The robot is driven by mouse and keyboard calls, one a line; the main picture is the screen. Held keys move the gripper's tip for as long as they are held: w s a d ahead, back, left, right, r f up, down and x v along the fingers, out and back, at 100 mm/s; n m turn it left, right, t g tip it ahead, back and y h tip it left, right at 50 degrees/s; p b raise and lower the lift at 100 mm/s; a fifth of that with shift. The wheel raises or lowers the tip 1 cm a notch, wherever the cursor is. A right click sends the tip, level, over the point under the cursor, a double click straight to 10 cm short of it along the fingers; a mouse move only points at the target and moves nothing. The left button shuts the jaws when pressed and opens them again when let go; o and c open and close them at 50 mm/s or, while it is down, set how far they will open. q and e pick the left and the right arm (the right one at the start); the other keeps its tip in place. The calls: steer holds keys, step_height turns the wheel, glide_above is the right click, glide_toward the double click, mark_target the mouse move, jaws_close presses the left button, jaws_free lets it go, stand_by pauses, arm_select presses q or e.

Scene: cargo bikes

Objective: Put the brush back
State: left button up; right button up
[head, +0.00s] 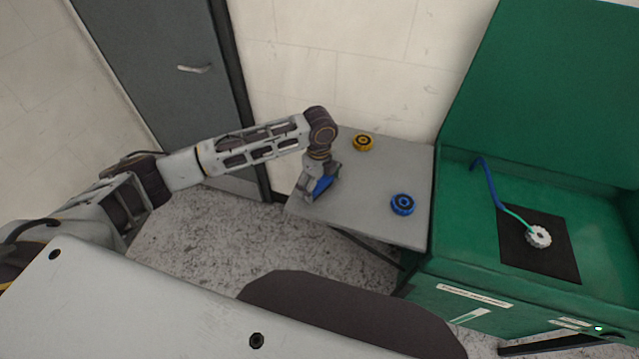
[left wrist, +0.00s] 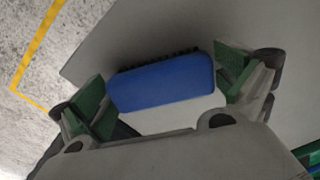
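The blue brush (left wrist: 162,85) with short dark bristles lies lengthwise between the two green-padded fingers of my left gripper (left wrist: 160,80) in the left wrist view. Both pads meet its ends, so the gripper looks shut on it. In the head view, my left gripper (head: 318,190) points down over the left part of the grey table (head: 360,205), with the brush (head: 322,185) partly hidden by the fingers. I cannot tell whether the brush touches the tabletop. My right gripper is not in view.
A yellow round part (head: 363,142) and a blue round part (head: 403,204) stand on the table. To the right is a green open cargo box (head: 460,250) with a black mat (head: 555,265), a white gear (head: 538,237) and a blue-teal bent tool (head: 488,185). A grey door (head: 165,95) is behind my left arm.

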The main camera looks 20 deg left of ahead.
mark_target(320, 181)
arm_select(q)
steer(key=shift+r, duration=0.1)
step_height(320, 181, up, 12)
steer(key=shift+b, duration=0.4)
stand_by(0.6)
stand_by(0.5)
